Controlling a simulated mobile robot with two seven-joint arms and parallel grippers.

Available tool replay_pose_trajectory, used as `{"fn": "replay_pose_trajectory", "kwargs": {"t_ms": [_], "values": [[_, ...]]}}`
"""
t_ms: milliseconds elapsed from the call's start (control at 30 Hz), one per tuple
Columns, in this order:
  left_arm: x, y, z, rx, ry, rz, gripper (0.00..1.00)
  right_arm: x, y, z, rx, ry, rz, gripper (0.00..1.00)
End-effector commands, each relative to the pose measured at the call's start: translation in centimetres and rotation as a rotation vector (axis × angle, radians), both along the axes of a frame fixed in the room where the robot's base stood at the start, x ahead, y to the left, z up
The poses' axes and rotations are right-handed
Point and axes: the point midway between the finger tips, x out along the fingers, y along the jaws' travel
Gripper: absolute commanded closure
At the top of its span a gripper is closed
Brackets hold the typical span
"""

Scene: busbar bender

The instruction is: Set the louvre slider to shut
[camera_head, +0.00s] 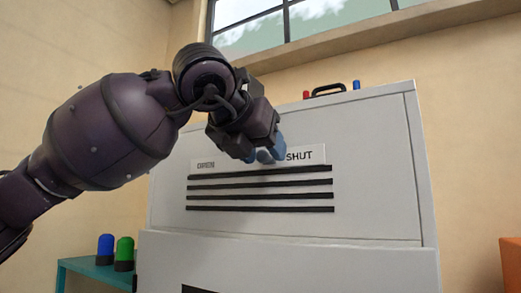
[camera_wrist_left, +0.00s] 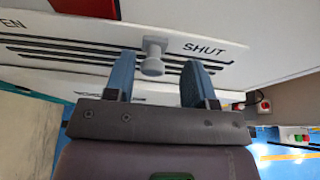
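The louvre slider is a light grey round knob (camera_wrist_left: 153,66) on a white label strip (camera_head: 232,163). In the left wrist view it stands just left of the word SHUT (camera_wrist_left: 203,49), with part of OPEN at the far left. My left gripper (camera_head: 264,152) has two blue fingers at the strip, just left of SHUT in the head view. In the wrist view the gripper (camera_wrist_left: 160,64) is open, its fingers on either side of the knob with gaps on both sides. In the head view the gripper mostly hides the knob. My right gripper is out of view.
Black louvre slats (camera_head: 260,196) lie below the strip on the grey cabinet (camera_head: 380,170). A black handle (camera_head: 328,89) and red and blue lamps are on the cabinet top. A teal table (camera_head: 85,268) with blue and green domed items stands at the left. An orange object (camera_head: 511,262) is far right.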

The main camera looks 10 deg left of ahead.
Motion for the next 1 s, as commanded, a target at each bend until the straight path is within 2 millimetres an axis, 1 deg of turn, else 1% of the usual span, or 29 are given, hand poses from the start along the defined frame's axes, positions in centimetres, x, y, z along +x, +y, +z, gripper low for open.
{"fn": "replay_pose_trajectory", "kwargs": {"t_ms": [167, 267, 367, 700, 833, 1000], "values": [[0.0, 0.1, 0.0, 0.0, 0.0, 0.002, 0.5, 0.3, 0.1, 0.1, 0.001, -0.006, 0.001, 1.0], [-0.5, 0.3, 0.3, -0.001, 0.0, 0.001, 0.5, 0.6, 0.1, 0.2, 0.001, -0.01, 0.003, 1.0], [-1.6, 0.7, 0.7, 0.0, -0.002, 0.001, 0.5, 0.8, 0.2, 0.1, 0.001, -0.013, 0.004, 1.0], [-6.9, 2.6, 3.0, -0.001, -0.002, 0.001, 0.5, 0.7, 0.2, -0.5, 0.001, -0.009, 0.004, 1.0], [-8.3, 3.1, 3.7, 0.0, -0.001, 0.0, 0.5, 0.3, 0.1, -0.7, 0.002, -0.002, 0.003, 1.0], [-9.2, 3.4, 4.1, 0.0, 0.0, 0.001, 0.5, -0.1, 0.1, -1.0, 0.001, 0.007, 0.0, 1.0]]}}
